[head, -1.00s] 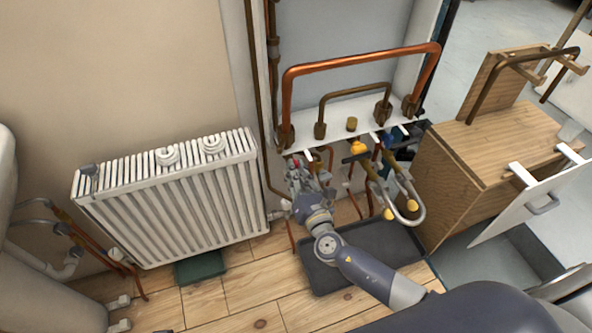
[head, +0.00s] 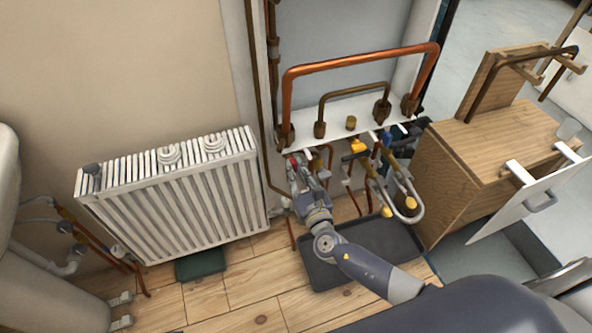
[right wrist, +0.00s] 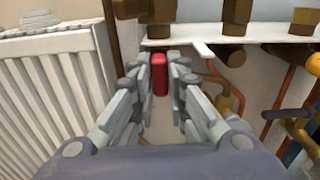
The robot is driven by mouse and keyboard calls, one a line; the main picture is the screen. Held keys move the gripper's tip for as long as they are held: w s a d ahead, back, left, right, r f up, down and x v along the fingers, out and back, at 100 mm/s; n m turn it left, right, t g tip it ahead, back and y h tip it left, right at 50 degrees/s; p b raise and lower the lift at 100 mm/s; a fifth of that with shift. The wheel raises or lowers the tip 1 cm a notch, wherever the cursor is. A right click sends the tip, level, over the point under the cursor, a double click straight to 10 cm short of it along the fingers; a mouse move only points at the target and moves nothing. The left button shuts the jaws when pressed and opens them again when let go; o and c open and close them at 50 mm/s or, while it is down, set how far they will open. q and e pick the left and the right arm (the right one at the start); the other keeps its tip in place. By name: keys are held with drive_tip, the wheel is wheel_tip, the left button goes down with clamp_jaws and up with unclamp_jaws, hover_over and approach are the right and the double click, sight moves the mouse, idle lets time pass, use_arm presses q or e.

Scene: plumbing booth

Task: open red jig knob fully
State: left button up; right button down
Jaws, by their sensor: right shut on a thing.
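The red jig knob (right wrist: 159,76) shows in the right wrist view as a small red upright piece between the fingertips, just below the white jig shelf (right wrist: 190,42). My right gripper (right wrist: 159,82) is shut on it, one finger on each side. In the head view my right gripper (head: 296,170) reaches under the left end of the shelf (head: 345,119). Only a bit of red (head: 292,160) shows there. The knob's stem and far side are hidden. My left gripper is not in view.
The white radiator (head: 175,205) stands to the left. Yellow-tipped hoses (head: 388,180) hang right of my gripper, over a dark tray (head: 375,245) on the floor. A wooden cabinet (head: 440,180) stands at right. Copper pipes (head: 290,90) rise above the shelf.

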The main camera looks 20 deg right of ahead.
drive_tip(key=shift+w+r, duration=0.15)
drive_tip(key=shift+r, duration=0.1)
drive_tip(key=c, duration=1.6)
unclamp_jaws()
drive_tip(key=shift+f, duration=0.1)
drive_tip(key=shift+f, duration=0.1)
drive_tip(key=s, duration=1.2)
drive_tip(key=shift+d, duration=0.2)
